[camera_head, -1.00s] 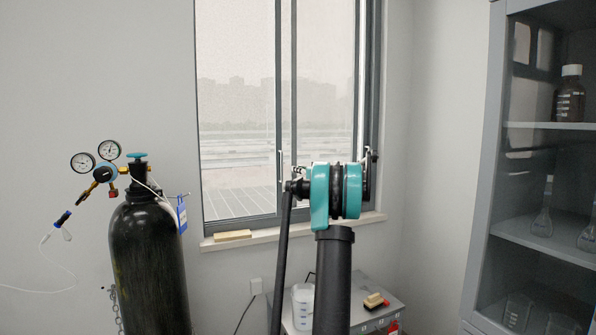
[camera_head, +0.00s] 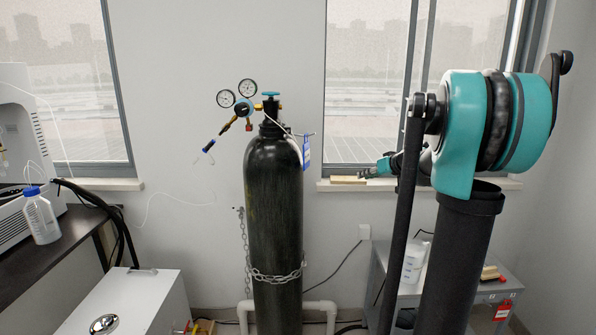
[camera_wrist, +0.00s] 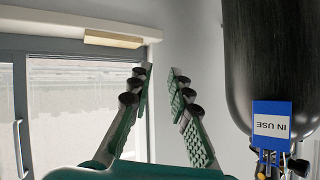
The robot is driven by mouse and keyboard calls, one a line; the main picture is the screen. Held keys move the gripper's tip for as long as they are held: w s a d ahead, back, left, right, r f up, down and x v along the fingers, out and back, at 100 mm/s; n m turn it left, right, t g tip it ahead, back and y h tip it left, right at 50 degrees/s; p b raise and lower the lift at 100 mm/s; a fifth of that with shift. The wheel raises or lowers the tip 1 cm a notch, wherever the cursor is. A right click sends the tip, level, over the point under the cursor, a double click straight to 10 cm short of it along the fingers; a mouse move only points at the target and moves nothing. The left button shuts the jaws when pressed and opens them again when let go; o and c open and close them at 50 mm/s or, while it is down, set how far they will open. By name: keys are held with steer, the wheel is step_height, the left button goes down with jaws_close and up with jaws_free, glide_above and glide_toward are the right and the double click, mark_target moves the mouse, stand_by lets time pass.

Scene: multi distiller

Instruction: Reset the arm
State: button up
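My arm (camera_head: 462,150) stands folded at the right of the head view, with teal joints and dark links. Part of my gripper end (camera_head: 376,170) shows small beside the arm, in front of the window sill. In the wrist view my gripper (camera_wrist: 161,76) has its two green-padded fingers apart, with nothing between them. Pale wall shows behind the gap. The black gas cylinder (camera_head: 273,190) stands left of my arm. It also shows at the right of the wrist view (camera_wrist: 275,50), apart from the fingers, with a blue "IN USE" tag (camera_wrist: 271,124).
The cylinder carries gauges (camera_head: 236,94) and a chain (camera_head: 276,278). A grey cabinet (camera_head: 377,262) with a white container (camera_head: 413,262) stands partly behind my arm. A dark bench (camera_head: 40,262) with a bottle (camera_head: 41,216) and a white box (camera_head: 133,305) are at left.

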steer(key=s+a+f+g+h, duration=0.1)
steer(key=s+a+f+g, duration=0.1)
steer(key=s+a+f, duration=0.5)
steer(key=s+f+g+h, duration=0.15)
steer(key=s+f, duration=0.35)
steer(key=s, duration=0.6)
steer(key=s+f+m+g+h, duration=0.1)
steer(key=s+f, duration=0.5)
steer(key=s, duration=0.4)
steer(key=s+d+f+m+g+h, duration=0.1)
steer(key=s+f+m+h, duration=0.1)
steer(key=s+f, duration=0.4)
steer(key=s, duration=0.4)
steer(key=shift+s+d+f+g, duration=0.15)
steer(key=shift+s+f+g, duration=0.2)
steer(key=shift+s, duration=0.05)
